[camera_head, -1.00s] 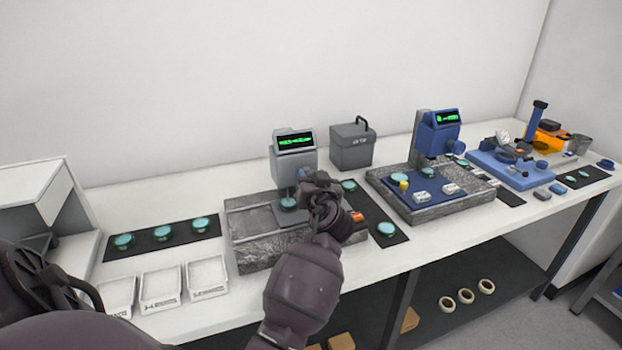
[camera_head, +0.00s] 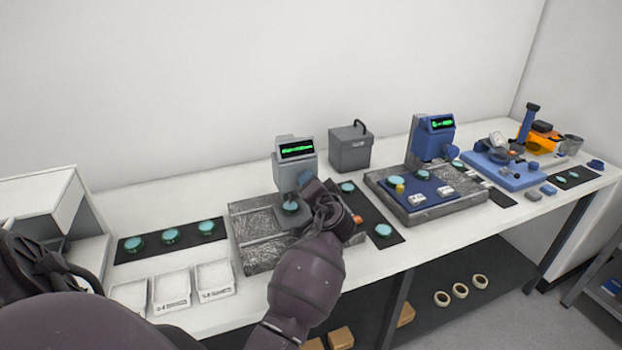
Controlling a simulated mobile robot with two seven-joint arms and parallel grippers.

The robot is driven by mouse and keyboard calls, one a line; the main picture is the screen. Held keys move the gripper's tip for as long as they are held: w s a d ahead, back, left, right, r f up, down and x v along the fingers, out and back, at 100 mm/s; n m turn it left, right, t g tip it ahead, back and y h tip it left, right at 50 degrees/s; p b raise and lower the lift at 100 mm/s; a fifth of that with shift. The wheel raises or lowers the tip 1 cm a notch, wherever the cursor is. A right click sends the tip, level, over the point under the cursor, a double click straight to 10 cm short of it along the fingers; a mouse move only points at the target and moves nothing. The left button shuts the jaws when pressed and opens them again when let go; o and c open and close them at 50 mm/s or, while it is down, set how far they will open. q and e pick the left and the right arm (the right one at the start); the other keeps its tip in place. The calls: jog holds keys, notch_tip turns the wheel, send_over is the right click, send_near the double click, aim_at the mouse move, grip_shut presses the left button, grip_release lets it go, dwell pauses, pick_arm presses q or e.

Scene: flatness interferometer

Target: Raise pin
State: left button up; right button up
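A grey gauge (camera_head: 295,160) with a green-lit display stands on a grey stone slab (camera_head: 258,228) left of the middle. A teal disc (camera_head: 291,207) sits below its head; the pin itself is too small or hidden to make out. My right gripper (camera_head: 322,192) is at the gauge's right side, close to its lower head. Its fingers are mostly hidden by its own wrist, so I cannot tell whether it touches the gauge.
A dark mat (camera_head: 190,237) with teal discs and white trays (camera_head: 172,288) lie to the left. A grey box (camera_head: 350,148) stands behind. A blue gauge (camera_head: 433,140) on another slab stands to the right, with a blue fixture (camera_head: 505,168) beyond.

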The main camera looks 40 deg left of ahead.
pick_arm(q)
jog(key=m+p, duration=0.2)
jog(key=m, duration=0.1)
jog(key=shift+r+m+p, duration=0.15)
jog(key=shift+m+p, duration=0.15)
jog(key=shift+m+g+p, duration=0.4)
jog(key=shift+m+p, duration=0.5)
jog(key=shift+m, duration=0.3)
jog(key=shift+m+p, duration=0.35)
jog(key=shift+m, duration=1.15)
jog(key=shift+f+m+g+y, duration=0.2)
jog(key=shift+m+g+y, duration=0.15)
jog(key=shift+m, duration=0.85)
jog(key=o, duration=0.9)
jog(key=shift+w, duration=0.1)
